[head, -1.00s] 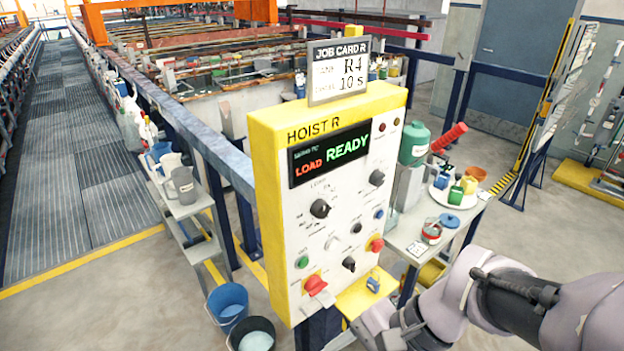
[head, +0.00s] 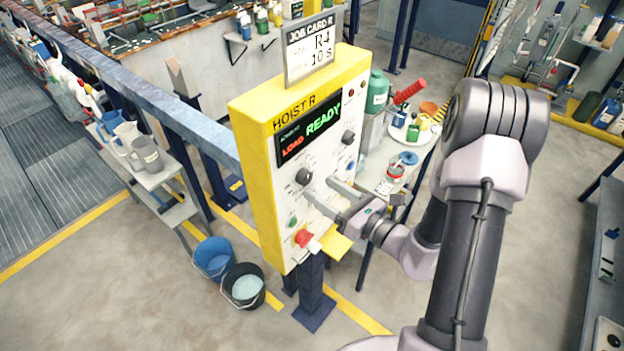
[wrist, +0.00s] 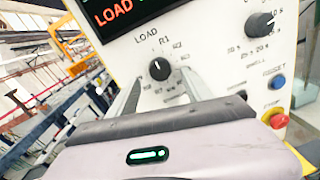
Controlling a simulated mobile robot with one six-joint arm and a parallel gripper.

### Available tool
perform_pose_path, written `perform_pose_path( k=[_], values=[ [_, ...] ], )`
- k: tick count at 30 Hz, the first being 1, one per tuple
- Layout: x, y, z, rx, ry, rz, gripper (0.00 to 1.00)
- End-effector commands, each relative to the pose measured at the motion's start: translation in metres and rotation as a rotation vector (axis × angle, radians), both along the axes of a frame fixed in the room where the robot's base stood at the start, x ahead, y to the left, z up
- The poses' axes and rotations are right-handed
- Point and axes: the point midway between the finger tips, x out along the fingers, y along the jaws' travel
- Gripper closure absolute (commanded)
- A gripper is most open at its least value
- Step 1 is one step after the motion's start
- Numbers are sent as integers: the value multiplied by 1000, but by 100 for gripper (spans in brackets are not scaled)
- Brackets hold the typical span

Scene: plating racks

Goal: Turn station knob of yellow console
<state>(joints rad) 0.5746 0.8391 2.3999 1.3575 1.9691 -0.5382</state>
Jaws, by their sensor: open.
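The yellow console (head: 253,181), headed HOIST R, has a white front panel. Its display (head: 308,133) reads LOAD in red and READY in green. The black station knob (head: 304,176) is on the panel below the display. In the wrist view the knob (wrist: 159,69) has its white mark pointing up, slightly left, with LOAD, R1 and further marks around it. My gripper (head: 319,188) is open in front of the panel, fingers pointing at it. In the wrist view its two fingers flank the knob at either side, apart from it. The remaining depth to the knob is unclear.
A second black knob (wrist: 261,23) and a red stop button (wrist: 277,119) are close by on the panel. A job card (head: 313,48) above reads R4, 10 s. Blue and black buckets (head: 243,286) stand on the floor at left. A cluttered side table is behind the console.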

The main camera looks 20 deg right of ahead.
Motion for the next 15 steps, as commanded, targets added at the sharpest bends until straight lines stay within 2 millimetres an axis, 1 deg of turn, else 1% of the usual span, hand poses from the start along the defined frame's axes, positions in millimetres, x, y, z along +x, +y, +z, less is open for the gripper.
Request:
perform_pose_path(
  k=[1, 3, 6, 10, 15],
  values=[
    [9, 8, 1, 1, -1, 6, 42],
    [20, 13, 1, 0, 0, 3, 42],
    [29, 19, 1, 1, 0, 1, 42],
    [35, 22, 1, 0, 0, 0, 42],
    [35, 22, 0, 0, 0, 0, 42]
  ],
)
